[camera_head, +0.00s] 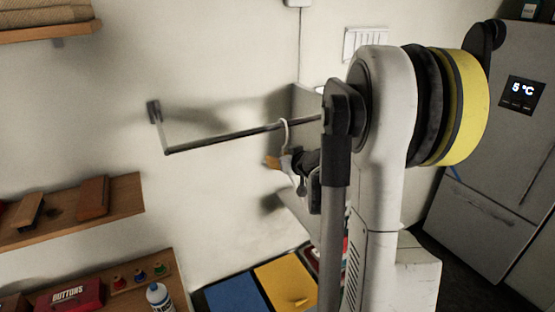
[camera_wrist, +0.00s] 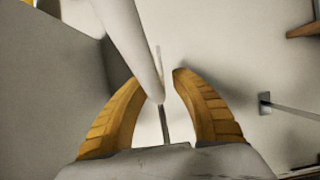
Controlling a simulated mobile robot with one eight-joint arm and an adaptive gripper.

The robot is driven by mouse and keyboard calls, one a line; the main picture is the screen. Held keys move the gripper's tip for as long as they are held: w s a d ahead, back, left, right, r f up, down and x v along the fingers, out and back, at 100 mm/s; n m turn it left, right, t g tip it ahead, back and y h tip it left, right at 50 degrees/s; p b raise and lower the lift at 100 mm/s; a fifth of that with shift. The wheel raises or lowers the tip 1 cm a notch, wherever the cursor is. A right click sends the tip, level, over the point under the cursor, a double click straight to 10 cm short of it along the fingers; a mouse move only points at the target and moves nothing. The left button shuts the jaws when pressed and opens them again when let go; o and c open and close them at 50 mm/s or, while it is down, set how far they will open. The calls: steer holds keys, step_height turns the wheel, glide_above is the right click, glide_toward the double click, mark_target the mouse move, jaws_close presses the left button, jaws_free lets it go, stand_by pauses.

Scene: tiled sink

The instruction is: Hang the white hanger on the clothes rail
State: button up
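The dark clothes rail (camera_head: 215,139) runs from a wall bracket at the left toward my arm, which hides its right end. The white hanger's hook (camera_head: 284,137) shows at the rail near my arm and appears to curve over it; most of the hanger's body is hidden. My gripper (camera_head: 272,162), with orange fingers, is just below the rail beside the hook. In the wrist view, the fingers (camera_wrist: 158,78) stand apart. The thick white hanger (camera_wrist: 131,40) passes between them from the top, with a visible gap to the right finger. Contact with the left finger is unclear.
A wall bracket with a thin rod (camera_wrist: 292,109) is at the right of the wrist view. Wooden shelves (camera_head: 125,199) with small items are at the left. A fridge (camera_head: 495,150) stands at the right. Blank wall lies behind the rail.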

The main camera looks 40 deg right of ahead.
steer(key=v, duration=1.2)
steer(key=shift+a, duration=0.1)
steer(key=a+f+n+g+y+b, duration=0.1)
steer(key=a+f+y+b, duration=0.1)
steer(key=a+f+b, duration=0.6)
steer(key=a+f+n+g+y+b, duration=0.15)
steer(key=a+f+b, duration=0.4)
steer(key=a, duration=0.55)
steer(key=s+a+f+g+b, duration=0.1)
steer(key=s+a+f+b, duration=0.5)
steer(key=f, duration=0.3)
steer(key=s+a+f+g+b, duration=0.2)
steer(key=s+a+f+b, duration=0.5)
steer(key=f+b, duration=0.1)
steer(key=shift+a+f, duration=0.3)
steer(key=shift+f, duration=0.4)
